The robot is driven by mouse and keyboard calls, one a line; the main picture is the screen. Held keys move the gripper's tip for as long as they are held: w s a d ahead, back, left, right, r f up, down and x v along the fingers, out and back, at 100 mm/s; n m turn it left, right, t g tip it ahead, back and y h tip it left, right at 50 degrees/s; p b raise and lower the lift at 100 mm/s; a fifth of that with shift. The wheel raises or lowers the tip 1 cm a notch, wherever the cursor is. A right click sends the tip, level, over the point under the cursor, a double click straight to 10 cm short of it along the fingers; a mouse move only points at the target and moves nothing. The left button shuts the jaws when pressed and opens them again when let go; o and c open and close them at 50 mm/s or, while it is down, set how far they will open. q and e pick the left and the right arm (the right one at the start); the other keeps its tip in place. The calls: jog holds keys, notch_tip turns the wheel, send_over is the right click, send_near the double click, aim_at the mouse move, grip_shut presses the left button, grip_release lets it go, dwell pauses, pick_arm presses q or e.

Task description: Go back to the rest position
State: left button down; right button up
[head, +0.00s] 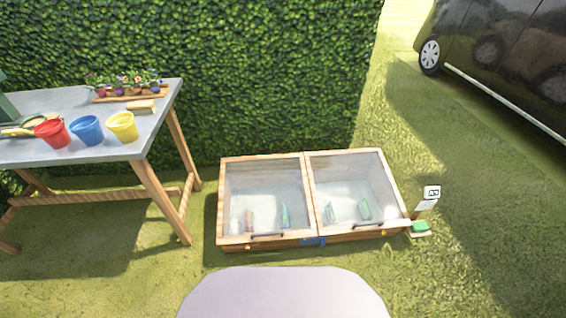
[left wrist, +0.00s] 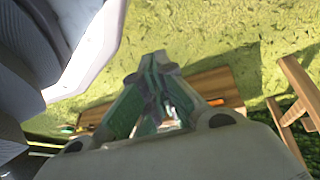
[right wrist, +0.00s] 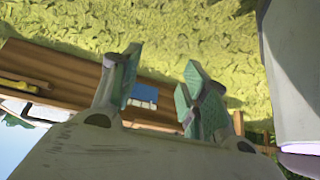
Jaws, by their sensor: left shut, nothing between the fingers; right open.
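My left gripper (left wrist: 158,68) shows in the left wrist view with its fingertips together and nothing between them. Behind it are grass and a wooden edge of the cold frame. My right gripper (right wrist: 162,62) shows in the right wrist view with its fingers apart and empty. The frame's wooden side and a blue part lie behind it. Neither gripper shows in the head view. The wooden cold frame (head: 262,240) stands on the grass in front of me, its two clear lids (head: 265,185) (head: 350,180) down. Several small coloured items are visible through them.
A grey-topped table (head: 60,104) at left holds red (head: 52,133), blue (head: 87,131) and yellow (head: 122,127) pots and a flower tray (head: 125,98). A hedge (head: 250,70) stands behind. A small sign (head: 431,192) stands right of the frame. A dark car (head: 500,55) is far right; open grass lies nearer.

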pick_arm(q)
jog(key=s+a+g+y+p, duration=0.1)
jog(key=s+a+p, duration=0.5)
jog(key=s+p, duration=0.2)
jog(key=s+a+m+g+y+p, duration=0.1)
jog(key=s+a+g+p, duration=0.1)
jog(key=s+a+p, duration=0.5)
jog(key=shift+s+f+y+p, duration=0.4)
jog(key=shift+s+p, duration=0.4)
jog(key=shift+s, duration=0.55)
pick_arm(e)
jog(key=s+d+r+g+h, duration=0.1)
jog(key=s+d+r+g, duration=0.2)
jog(key=s, duration=0.7)
jog(key=s+d+r+g+h, duration=0.1)
jog(key=s+r, duration=0.4)
jog(key=s, duration=0.5)
jog(key=shift+d+r+g+h, duration=0.2)
jog(key=shift+d+g+h, duration=0.2)
jog(key=shift+d+g, duration=0.6)
